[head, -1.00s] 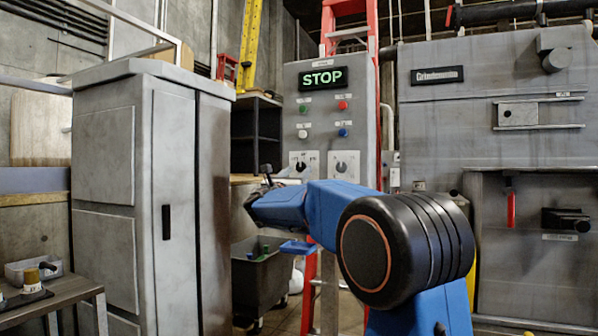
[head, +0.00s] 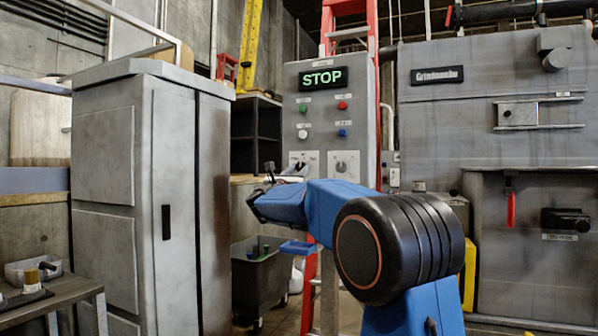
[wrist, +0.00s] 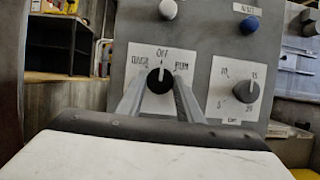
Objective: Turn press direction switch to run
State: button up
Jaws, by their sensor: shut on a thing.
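The press direction switch (wrist: 160,81) is a round black knob with a white pointer on a white plate of the grey control panel (head: 365,120). Its pointer stands straight up at OFF, with RUN printed to the right and another label to the left. My gripper (wrist: 159,88) has one finger on each side of the knob and is shut on it. In the head view my gripper (head: 283,176) is in front of the panel's lower left plate and partly hides it. The panel display (head: 322,78) reads STOP in green.
A second dial (wrist: 247,91) with numbers sits right of the switch. Green, red, white and blue buttons are above. A grey cabinet (head: 150,190) stands at the left, a grey machine (head: 480,120) at the right, and a dark bin (head: 258,280) below my arm.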

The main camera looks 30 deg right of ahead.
jog(key=m+g+h, duration=0.1)
jog(key=m, duration=0.2)
jog(key=m+g, duration=0.2)
jog(key=m, duration=0.1)
jog(key=shift+w+a+m+h, duration=0.15)
jog(key=shift+m+h, duration=0.25)
jog(key=m+g, duration=0.1)
jog(key=m, duration=0.2)
jog(key=m+g, duration=0.2)
jog(key=m, duration=0.1)
jog(key=shift+r+m, duration=0.1)
jog(key=shift+m, duration=0.2)
jog(key=shift+g, duration=0.3)
jog(key=o, duration=1)
jog(key=shift+o, duration=0.2)
jog(key=shift+a, duration=0.1)
jog(key=v, duration=1.7)
